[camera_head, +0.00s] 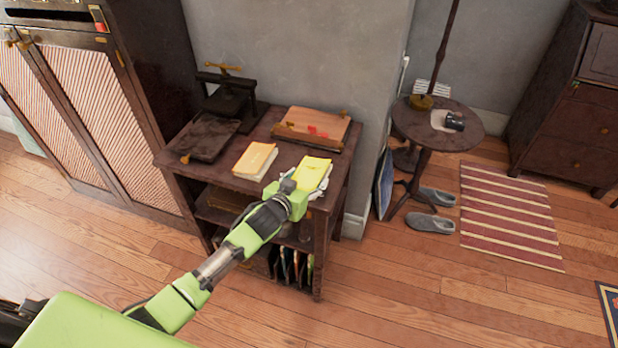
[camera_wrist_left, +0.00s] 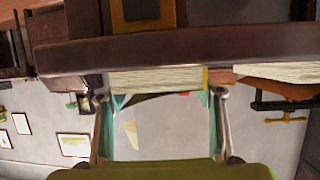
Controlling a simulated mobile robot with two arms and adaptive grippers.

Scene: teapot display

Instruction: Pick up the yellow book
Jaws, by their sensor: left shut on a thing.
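The yellow book (camera_head: 313,170) is at the front right corner of the dark wooden side table (camera_head: 207,178). My left gripper (camera_head: 300,187) reaches it from the front and is shut on it; the arm hides part of the gripper and the book's near side. In the left wrist view, which appears upside down, the page edge of the yellow book (camera_wrist_left: 155,80) lies between the two fingers (camera_wrist_left: 160,98). I cannot tell whether the book is clear of the tabletop. My right gripper is not in view.
An orange-yellow book (camera_head: 254,160) lies just left of the yellow one. Behind are a wooden box (camera_head: 312,128), a dark flat object (camera_head: 208,137) and a black press (camera_head: 230,95). A round table (camera_head: 470,135) stands to the right, with slippers (camera_head: 430,223) on the floor.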

